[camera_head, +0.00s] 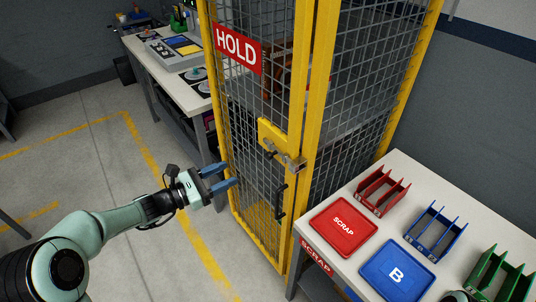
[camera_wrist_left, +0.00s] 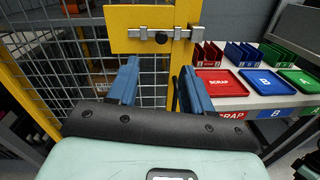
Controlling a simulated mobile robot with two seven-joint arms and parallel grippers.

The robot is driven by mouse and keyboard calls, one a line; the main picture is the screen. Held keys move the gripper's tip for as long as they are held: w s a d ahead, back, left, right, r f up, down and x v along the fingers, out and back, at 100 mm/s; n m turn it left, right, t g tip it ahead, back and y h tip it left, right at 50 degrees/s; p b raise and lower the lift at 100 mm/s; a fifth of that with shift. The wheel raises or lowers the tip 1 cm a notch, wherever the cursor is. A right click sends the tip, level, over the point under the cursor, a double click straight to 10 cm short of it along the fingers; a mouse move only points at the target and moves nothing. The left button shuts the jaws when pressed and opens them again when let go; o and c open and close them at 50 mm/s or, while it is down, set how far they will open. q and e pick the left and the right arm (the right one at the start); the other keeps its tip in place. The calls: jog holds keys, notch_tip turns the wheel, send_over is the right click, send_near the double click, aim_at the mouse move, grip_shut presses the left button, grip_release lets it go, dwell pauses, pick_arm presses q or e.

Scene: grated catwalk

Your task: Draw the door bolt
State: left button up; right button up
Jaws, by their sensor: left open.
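The door bolt (camera_head: 293,163) is a small metal bar on a yellow plate (camera_head: 277,138) at the edge of the yellow-framed mesh door. In the left wrist view, the bolt (camera_wrist_left: 147,34) lies horizontal, with a dark round knob (camera_wrist_left: 161,37) on it. It reaches across the gap towards the yellow post on the right. My left gripper (camera_head: 227,176) is open and empty, to the left of the bolt and apart from it. In the left wrist view, its blue fingers (camera_wrist_left: 160,70) point towards the plate, with the knob above and between them. My right gripper does not show clearly.
A black door handle (camera_head: 281,200) sits below the bolt. A white table (camera_head: 404,174) with red, blue and green trays and racks stands to the right. A bench (camera_head: 160,65) stands behind left. A red HOLD sign (camera_head: 237,48) hangs on the mesh. Floor at left is clear.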

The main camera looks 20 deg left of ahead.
aim_at(267, 156)
pick_arm(q)
jog(key=p+x, duration=0.1)
jog(key=x, duration=1.1)
jog(key=shift+w+d, duration=0.1)
jog(key=shift+d, duration=0.15)
jog(key=shift+c, duration=0.3)
